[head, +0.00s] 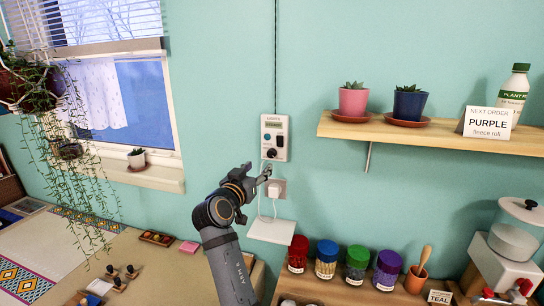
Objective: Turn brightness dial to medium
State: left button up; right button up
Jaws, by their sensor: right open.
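A white wall panel (285,153) hangs on the teal wall below a black cable. Small lettering and a display are at its top, too small to read surely. A round black dial (271,153) sits at its lower part; its setting cannot be read. A small blue button (267,136) and a dark switch (280,141) are above the dial. My right gripper (267,171) is open and empty just below the dial, pointing up and right. I cannot tell whether it touches the panel's lower edge. My left gripper is not in view.
A white outlet with a plug (277,189) and cord is just below my right gripper, above a small white shelf (272,230). A wooden shelf (440,136) with pots is at right. Several lidded jars (327,260) stand below. The wall left of the panel is clear.

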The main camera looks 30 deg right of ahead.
aim_at(270, 155)
jog(key=p+x, duration=0.4)
jog(key=x, duration=0.4)
jog(key=shift+w+d+r, duration=0.1)
jog(key=shift+d+r, duration=0.05)
jog(key=shift+d, duration=0.1)
jog(key=shift+w+d+p, duration=0.3)
jog(key=shift+d, duration=0.1)
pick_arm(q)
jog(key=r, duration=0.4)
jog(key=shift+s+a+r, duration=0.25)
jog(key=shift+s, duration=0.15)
pick_arm(e)
jog(key=shift+w, duration=0.15)
jog(key=shift+d, duration=0.1)
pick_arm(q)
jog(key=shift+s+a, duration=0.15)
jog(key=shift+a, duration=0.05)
pick_arm(e)
grip_shut()
